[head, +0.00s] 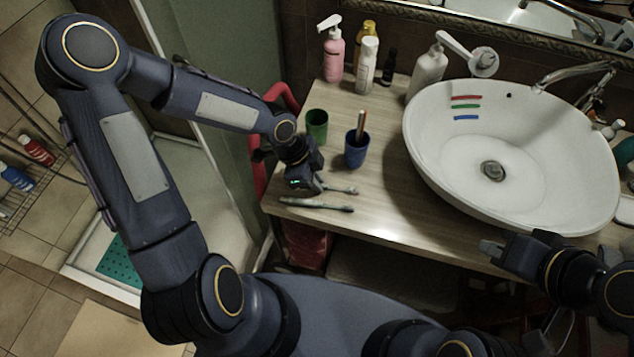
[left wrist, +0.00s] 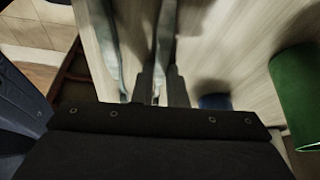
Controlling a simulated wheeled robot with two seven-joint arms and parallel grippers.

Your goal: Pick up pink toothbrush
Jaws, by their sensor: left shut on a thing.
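My left gripper (head: 318,184) is low over the counter's left front part and is shut on a greyish toothbrush (head: 342,189). In the left wrist view this toothbrush (left wrist: 165,40) runs between the two fingertips (left wrist: 159,88). A second greyish toothbrush (head: 317,204) lies on the counter just in front of it and shows beside the fingers in the left wrist view (left wrist: 109,45). No toothbrush looks clearly pink. A stick with red-orange and pale parts (head: 361,124) stands in the blue cup (head: 355,153). My right gripper (head: 492,248) is by the counter's front edge; its jaw opening is unclear.
A green cup (head: 317,126) stands close behind my left gripper, near the blue cup. Several bottles, one a pink pump bottle (head: 334,55), stand at the back. The white basin (head: 440,180) fills the right side.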

